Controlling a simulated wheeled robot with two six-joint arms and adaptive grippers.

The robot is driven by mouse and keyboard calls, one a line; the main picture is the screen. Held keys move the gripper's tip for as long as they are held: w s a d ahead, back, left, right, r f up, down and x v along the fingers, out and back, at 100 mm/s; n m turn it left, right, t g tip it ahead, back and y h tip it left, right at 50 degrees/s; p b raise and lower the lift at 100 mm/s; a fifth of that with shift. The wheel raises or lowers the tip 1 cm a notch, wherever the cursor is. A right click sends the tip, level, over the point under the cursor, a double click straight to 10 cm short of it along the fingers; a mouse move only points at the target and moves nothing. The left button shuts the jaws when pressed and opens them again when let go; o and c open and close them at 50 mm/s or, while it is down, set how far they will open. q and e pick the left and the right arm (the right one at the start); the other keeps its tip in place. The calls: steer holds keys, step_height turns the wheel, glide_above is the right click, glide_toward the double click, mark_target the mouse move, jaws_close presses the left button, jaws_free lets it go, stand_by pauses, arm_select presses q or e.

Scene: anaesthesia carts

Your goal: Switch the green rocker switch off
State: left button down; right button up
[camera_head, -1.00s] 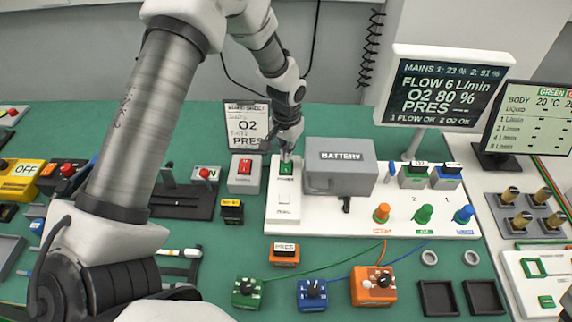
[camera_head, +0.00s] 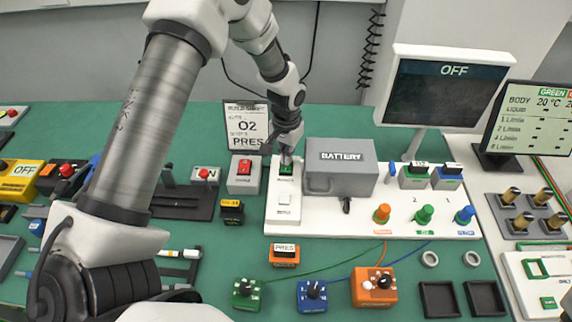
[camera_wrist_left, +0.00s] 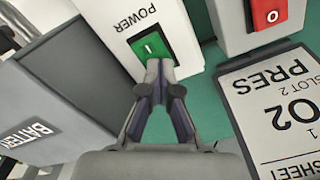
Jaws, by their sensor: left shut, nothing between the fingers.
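The green rocker switch (camera_head: 286,170) sits on the white panel left of the battery box. In the left wrist view the green rocker (camera_wrist_left: 150,48) shows a white line mark beside the label POWER. My left gripper (camera_head: 287,158) is shut and empty. Its fingertips (camera_wrist_left: 160,66) are at the rocker's near edge in the wrist view and cover part of it; I cannot tell whether they touch. The monitor (camera_head: 446,88) above the panel reads OFF. My right gripper is not in view.
The grey battery box (camera_head: 340,168) stands close on the right of the switch. A grey box with a red switch (camera_head: 243,174) is close on the left. A build sheet (camera_head: 246,126) stands behind. Coloured knobs and blocks lie in front.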

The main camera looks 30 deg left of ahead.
arm_select(q)
steer(key=shift+r+p, duration=2.85)
steer(key=shift+r, duration=0.65)
steer(key=shift+f, duration=0.15)
